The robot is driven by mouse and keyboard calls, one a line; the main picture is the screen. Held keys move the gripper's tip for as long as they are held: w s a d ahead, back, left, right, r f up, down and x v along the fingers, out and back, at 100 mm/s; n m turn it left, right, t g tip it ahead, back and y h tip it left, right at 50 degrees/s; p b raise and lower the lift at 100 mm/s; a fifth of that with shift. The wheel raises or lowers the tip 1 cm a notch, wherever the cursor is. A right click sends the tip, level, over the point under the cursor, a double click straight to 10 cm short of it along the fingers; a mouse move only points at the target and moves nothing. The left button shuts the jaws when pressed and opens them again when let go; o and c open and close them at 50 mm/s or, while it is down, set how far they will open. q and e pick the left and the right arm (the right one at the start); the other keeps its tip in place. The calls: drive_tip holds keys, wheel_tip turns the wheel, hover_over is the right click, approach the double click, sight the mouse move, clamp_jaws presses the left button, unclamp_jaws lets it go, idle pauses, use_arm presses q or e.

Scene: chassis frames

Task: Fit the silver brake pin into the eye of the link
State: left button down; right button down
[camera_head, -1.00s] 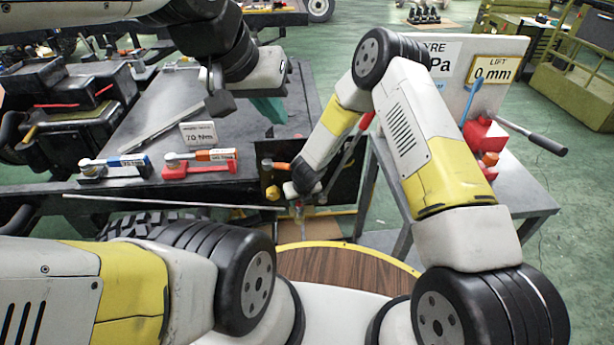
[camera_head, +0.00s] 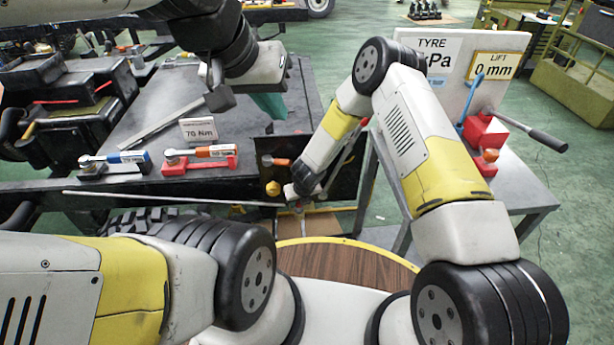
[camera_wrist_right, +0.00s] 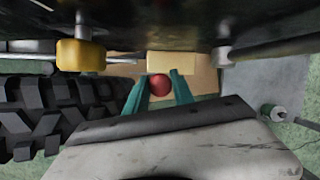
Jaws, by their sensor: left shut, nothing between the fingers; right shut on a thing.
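My right gripper (camera_wrist_right: 160,92) is low by the chassis side. It also shows in the head view (camera_head: 298,204), small and partly hidden by its wrist. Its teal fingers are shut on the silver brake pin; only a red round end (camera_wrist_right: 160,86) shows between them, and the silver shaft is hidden. A thin silver rod (camera_head: 170,198) runs along the chassis side to near this gripper. The link's eye cannot be made out. My left gripper (camera_head: 270,106) is shut and empty above the grey bench top, its teal fingers partly hidden.
A yellow fitting (camera_wrist_right: 80,55) and a pale metal stub (camera_wrist_right: 222,52) hang under the dark chassis near the right gripper. A black tyre (camera_wrist_right: 45,110) stands at left. Red and blue wrenches (camera_head: 200,160) lie on the bench edge. A grey side table (camera_head: 520,190) stands at right.

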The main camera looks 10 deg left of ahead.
drive_tip(key=shift+f, duration=0.55)
drive_tip(key=c, duration=1)
unclamp_jaws()
drive_tip(key=v, duration=0.8)
